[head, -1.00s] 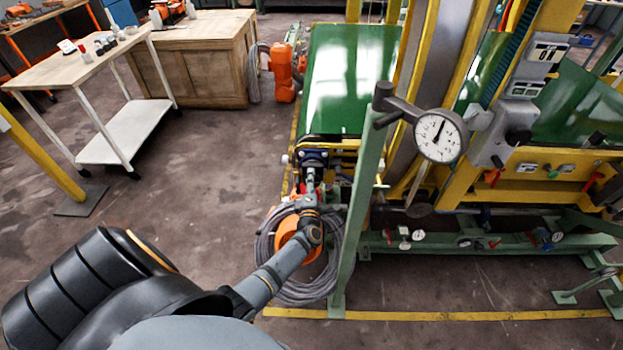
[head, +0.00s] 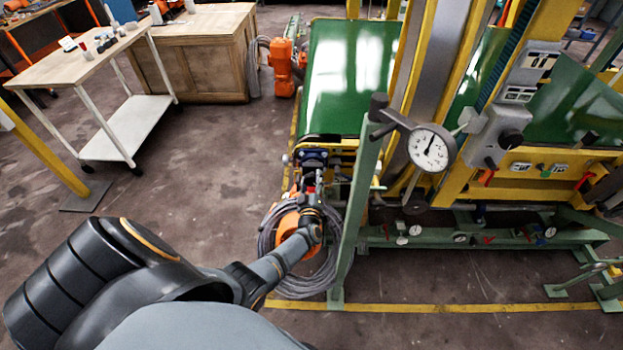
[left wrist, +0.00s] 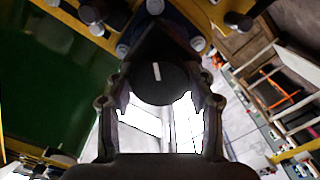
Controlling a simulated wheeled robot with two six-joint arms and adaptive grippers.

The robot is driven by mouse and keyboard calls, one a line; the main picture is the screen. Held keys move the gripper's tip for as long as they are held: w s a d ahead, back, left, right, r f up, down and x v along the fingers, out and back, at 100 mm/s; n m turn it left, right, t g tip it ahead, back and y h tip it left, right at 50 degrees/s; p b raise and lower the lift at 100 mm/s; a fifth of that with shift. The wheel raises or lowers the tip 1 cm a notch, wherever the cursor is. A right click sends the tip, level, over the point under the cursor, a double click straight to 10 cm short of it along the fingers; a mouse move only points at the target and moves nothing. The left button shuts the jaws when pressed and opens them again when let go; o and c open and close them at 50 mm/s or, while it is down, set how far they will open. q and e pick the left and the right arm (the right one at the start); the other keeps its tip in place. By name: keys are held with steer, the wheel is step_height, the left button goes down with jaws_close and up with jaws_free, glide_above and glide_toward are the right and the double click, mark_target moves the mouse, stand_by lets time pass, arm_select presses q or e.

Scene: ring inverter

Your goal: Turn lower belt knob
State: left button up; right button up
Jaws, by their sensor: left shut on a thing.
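The lower belt knob (left wrist: 157,73) is a round black knob with a white mark, seen close up in the left wrist view. Its mark points nearly straight up in that picture. My left gripper (left wrist: 161,90) has its fingers on either side of the knob and is shut on it. In the head view my left gripper (head: 313,188) is at the near end of the green belt (head: 350,75), beside the green post. The knob cannot be made out there, behind the gripper and wrist. My right gripper does not show.
A green post (head: 355,215) with a dial gauge (head: 431,147) stands just right of my left arm. A coiled grey hose (head: 270,245) lies on the floor below the wrist. A white-legged cart (head: 130,125) stands at left. Open floor lies between.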

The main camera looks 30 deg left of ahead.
arm_select(q)
steer(key=m+p, duration=0.1)
steer(key=m, duration=0.5)
stand_by(0.6)
steer(key=o, duration=1.2)
steer(key=v, duration=1.2)
steer(key=shift+f, duration=0.15)
